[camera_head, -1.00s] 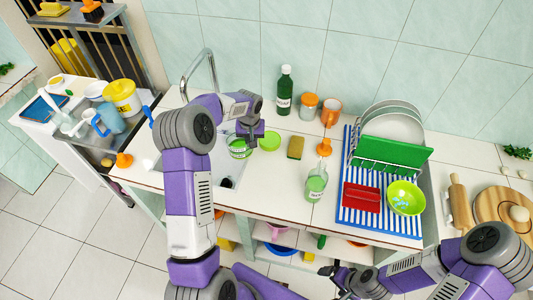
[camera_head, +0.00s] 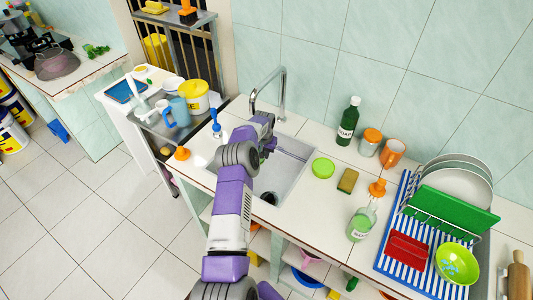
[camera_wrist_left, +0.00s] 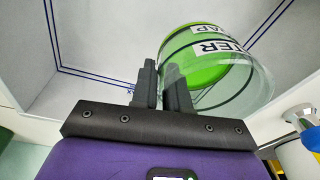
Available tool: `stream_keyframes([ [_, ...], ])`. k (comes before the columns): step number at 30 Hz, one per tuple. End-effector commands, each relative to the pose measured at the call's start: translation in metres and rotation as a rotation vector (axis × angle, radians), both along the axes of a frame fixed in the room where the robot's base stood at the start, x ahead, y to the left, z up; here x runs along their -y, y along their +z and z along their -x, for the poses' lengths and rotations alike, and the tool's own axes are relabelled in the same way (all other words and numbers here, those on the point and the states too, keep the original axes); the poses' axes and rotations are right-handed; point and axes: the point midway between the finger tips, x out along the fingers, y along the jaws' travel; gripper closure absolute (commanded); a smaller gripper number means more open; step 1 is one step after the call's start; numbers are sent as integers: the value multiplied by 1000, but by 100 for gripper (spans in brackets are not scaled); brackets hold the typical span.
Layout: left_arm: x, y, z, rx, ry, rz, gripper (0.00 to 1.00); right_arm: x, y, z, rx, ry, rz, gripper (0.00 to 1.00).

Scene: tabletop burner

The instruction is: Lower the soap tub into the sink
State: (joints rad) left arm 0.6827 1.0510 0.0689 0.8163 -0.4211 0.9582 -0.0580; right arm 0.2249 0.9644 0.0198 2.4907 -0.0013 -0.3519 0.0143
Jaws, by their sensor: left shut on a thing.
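The soap tub (camera_wrist_left: 200,62) is a clear tub with green inside and a black-and-white label. In the left wrist view it sits at the finger tips, tilted in the picture, with sink walls around it. My left gripper (camera_wrist_left: 162,85) is shut on its rim. In the head view my left gripper (camera_head: 265,128) is over the sink (camera_head: 290,172), and my own arm hides the tub there. Whether the tub touches the sink floor cannot be told. My right gripper is out of view.
A chrome faucet (camera_head: 283,90) rises behind the sink. A green lid (camera_head: 323,168), a sponge (camera_head: 347,181) and a soap bottle (camera_head: 362,222) stand right of it.

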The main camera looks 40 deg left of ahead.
Motion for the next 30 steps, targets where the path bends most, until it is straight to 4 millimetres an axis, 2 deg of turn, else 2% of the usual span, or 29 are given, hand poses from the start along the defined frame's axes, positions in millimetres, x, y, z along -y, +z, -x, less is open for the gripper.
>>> stream_keyframes([
  [5, 0, -3, 0, -2, -28, -3, 100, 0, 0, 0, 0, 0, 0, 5],
  [21, 0, -62, 1, -3, -26, -3, 100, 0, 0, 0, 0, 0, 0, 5],
  [30, 0, -77, 1, -2, -26, -4, 100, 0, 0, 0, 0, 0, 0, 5],
])
